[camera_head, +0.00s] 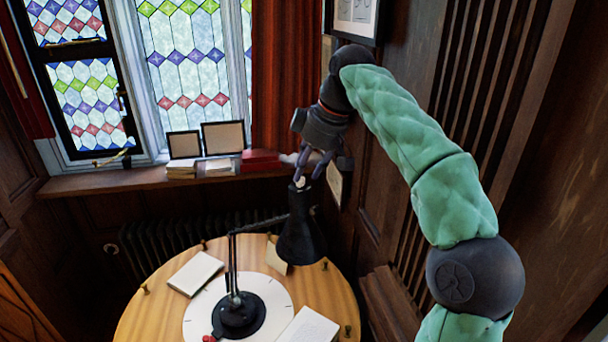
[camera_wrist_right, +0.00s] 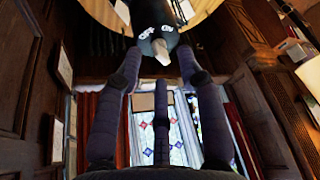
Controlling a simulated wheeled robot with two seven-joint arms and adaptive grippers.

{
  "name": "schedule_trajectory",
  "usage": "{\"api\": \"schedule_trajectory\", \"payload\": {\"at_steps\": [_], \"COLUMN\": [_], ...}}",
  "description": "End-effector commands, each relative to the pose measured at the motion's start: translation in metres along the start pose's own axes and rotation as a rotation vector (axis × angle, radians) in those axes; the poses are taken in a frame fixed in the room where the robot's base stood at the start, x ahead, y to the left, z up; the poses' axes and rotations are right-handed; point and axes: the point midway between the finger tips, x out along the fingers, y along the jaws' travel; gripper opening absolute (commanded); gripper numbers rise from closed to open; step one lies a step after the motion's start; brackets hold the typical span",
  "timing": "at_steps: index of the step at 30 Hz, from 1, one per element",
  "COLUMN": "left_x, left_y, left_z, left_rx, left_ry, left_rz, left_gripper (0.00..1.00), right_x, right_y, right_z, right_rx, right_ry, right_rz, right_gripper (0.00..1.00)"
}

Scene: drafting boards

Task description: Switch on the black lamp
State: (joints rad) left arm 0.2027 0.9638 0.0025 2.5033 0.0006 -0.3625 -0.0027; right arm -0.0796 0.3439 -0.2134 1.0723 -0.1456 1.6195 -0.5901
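The black lamp (camera_head: 299,238) stands on the round table, its shade tilted on a thin jointed arm above a round black base (camera_head: 238,316). A small pale switch (camera_head: 300,184) sits on top of the shade. In the right wrist view this switch (camera_wrist_right: 162,57) sticks out of the black housing, beside white OFF and ON lettering. No glow from the lamp is visible. My right gripper (camera_head: 308,176) is just above the shade top, fingers spread and pointing down. In the wrist view the fingers lie on either side of the switch, with a visible gap. My left gripper is out of view.
The round wooden table (camera_head: 150,318) holds a white notebook (camera_head: 195,273), an open book (camera_head: 310,328) and a card (camera_head: 276,258). Frames (camera_head: 222,137) and a red book (camera_head: 261,160) stand on the windowsill behind. Dark panelling is close on the right.

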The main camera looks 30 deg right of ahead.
Motion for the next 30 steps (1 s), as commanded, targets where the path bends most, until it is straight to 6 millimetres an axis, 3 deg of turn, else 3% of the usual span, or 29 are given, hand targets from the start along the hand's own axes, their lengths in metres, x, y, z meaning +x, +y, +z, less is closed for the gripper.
{"api": "schedule_trajectory", "payload": {"at_steps": [6,15,16,20,30], "left_x": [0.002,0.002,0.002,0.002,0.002], "left_y": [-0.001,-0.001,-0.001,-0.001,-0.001], "left_z": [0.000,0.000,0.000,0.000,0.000], "left_rx": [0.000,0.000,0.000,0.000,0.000], "left_ry": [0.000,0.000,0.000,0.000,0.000], "left_rz": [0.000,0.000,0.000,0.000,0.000], "left_gripper": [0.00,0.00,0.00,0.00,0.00], "right_x": [0.016,0.018,0.018,0.018,0.018], "right_y": [0.000,0.000,0.000,0.000,0.000], "right_z": [0.000,0.000,0.000,0.000,0.000], "right_rx": [0.000,0.000,0.000,0.000,0.013], "right_ry": [-0.001,0.000,0.000,0.000,0.000], "right_rz": [0.000,0.001,0.000,0.000,0.007], "right_gripper": [0.39,0.39,0.36,0.00,0.00]}}
